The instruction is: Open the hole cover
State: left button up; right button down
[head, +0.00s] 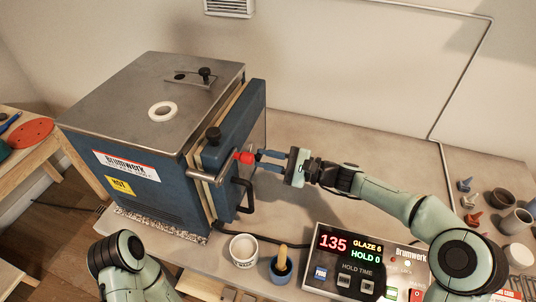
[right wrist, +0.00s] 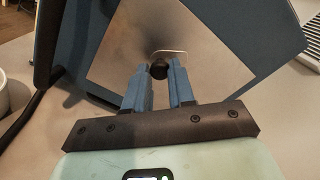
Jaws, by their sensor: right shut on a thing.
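A blue kiln (head: 150,125) stands on the table, its thick door (head: 228,140) on the right side. My right gripper (head: 257,160) reaches in from the right to the door, its fingers closed at a small red part (head: 245,158). In the right wrist view, my right gripper (right wrist: 162,72) has its tips around a dark round knob (right wrist: 159,70) in front of the door's metal face (right wrist: 205,70). A small pale-edged plate (right wrist: 170,51) shows just behind the knob; the fingers hide part of it. My left gripper is out of view.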

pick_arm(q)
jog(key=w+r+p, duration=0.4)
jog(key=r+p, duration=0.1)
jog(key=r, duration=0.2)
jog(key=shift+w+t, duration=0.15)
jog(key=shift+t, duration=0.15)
pick_arm(e)
jog(key=shift+s+a+r+m, duration=0.15)
jog(key=shift+r+m, duration=0.15)
jog(key=shift+m, duration=1.15)
jog(key=shift+s+d+r+m, duration=0.1)
jog(key=shift+r+m, duration=0.25)
jog(key=shift+m, duration=1.05)
jog(key=shift+s+a+r+m, duration=0.15)
jog(key=shift+r+m, duration=0.15)
jog(key=shift+m, duration=1.15)
jog(key=shift+d, duration=0.1)
jog(key=c, duration=1)
grip_release()
jog(key=shift+o, duration=0.2)
